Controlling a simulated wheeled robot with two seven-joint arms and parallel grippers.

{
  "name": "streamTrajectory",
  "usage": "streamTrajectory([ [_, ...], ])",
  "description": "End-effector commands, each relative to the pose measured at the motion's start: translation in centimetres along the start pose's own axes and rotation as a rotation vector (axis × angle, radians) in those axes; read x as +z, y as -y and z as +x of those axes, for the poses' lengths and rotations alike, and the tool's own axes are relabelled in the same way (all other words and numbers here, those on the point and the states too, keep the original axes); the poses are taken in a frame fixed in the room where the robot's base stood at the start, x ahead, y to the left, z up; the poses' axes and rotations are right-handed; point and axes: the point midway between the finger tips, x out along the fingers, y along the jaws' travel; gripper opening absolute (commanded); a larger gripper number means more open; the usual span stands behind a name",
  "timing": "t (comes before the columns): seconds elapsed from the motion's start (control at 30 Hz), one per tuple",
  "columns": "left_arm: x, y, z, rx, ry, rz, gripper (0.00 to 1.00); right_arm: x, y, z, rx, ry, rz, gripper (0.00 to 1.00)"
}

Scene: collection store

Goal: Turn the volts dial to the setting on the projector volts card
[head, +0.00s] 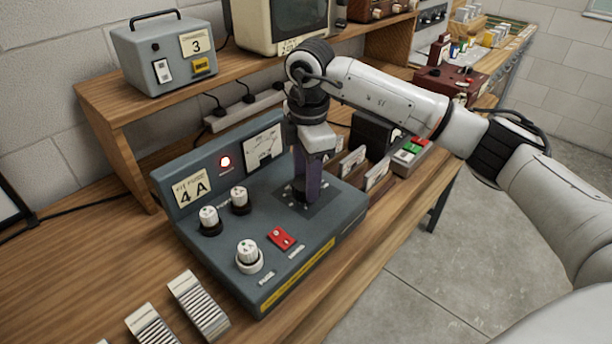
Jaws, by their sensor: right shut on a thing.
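A blue-grey control box (215,262) stands on the wooden bench. My right gripper (305,198) points straight down onto its upper right part, over a dark dial plate (326,200) with white marks around it. The gripper is shut on the knob there, which I take for the volts dial; the fingers hide the knob and its pointer. The plate's lettering is too small to read. A card reading "FIT FUSE 4 A" (192,188) is on the box's back panel. I cannot pick out a projector volts card. My left gripper is not in view.
The box also carries a lit red lamp (225,162), a meter (263,147), white-topped knobs (248,256) and a red switch (281,238). Card racks (198,304) stand in front. A grey case with a "3" card (165,55) sits on the shelf.

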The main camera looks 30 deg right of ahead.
Motion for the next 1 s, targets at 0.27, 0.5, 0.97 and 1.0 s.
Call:
streamTrajectory([
  [0.27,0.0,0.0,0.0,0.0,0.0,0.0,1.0,0.0,-0.1,-0.1,0.003,-0.001,-0.001,0.63],
  [0.5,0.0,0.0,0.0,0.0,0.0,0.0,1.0,0.0,-0.1,-0.2,0.003,-0.001,-0.001,0.63],
  [0.97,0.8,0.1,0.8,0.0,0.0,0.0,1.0,-0.1,-0.1,-7.9,0.006,-0.002,-0.001,0.63],
  [1.0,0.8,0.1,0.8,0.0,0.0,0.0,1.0,-0.1,-0.1,-8.5,0.005,-0.002,-0.001,0.63],
])
